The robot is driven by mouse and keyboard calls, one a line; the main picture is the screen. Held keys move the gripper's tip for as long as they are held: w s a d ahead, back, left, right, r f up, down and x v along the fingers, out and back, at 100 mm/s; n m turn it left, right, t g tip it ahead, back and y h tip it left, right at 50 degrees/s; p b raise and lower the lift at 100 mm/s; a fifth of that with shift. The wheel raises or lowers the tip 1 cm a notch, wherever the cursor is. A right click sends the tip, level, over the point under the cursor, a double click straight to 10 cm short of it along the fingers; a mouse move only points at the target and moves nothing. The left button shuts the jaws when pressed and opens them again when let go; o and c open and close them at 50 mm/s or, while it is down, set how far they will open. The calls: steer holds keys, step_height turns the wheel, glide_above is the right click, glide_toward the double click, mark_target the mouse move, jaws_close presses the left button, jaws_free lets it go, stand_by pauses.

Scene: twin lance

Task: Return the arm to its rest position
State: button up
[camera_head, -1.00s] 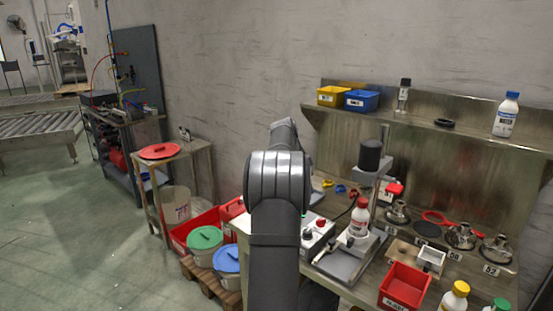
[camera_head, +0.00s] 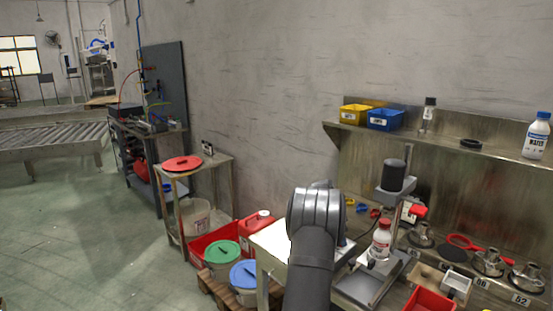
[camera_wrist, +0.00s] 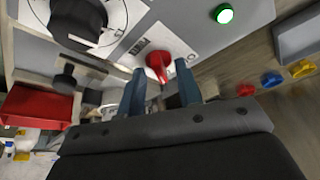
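My arm (camera_head: 315,240) rises in the lower middle of the head view, in front of the workbench. My gripper (camera_wrist: 161,80) is hidden in the head view. A red knob (camera_wrist: 157,62) on a grey control box (camera_wrist: 190,22) shows just beyond the fingertips. I cannot tell the exact gap between fingers and knob.
A wall shelf (camera_head: 440,147) holds bins and a bottle. Lidded buckets (camera_head: 222,254) stand at lower left. The floor (camera_head: 90,230) further left is clear.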

steer(key=shift+r, duration=0.15)
steer(key=v, duration=1.7)
steer(key=x, duration=1.7)
steer(key=shift+f, duration=0.25)
steer(key=shift+s+r+n+t, duration=0.1)
steer(key=shift+r+n+t, duration=0.15)
steer(key=shift+n, duration=0.45)
steer(key=shift+f+n+t, duration=0.1)
steer(key=shift+n+t, duration=0.35)
steer(key=shift+n, duration=0.65)
steer(key=d+v, duration=0.1)
steer(key=v, duration=1.7)
step_height(320, 180, down, 8)
steer(key=w+d+n+t+y, duration=0.1)
steer(key=d+n+y, duration=0.1)
steer(key=n, duration=0.2)
steer(key=shift+w+d+n, duration=0.3)
steer(key=shift+w+n, duration=0.1)
steer(key=shift+o, duration=0.2)
steer(key=shift+f, duration=0.1)
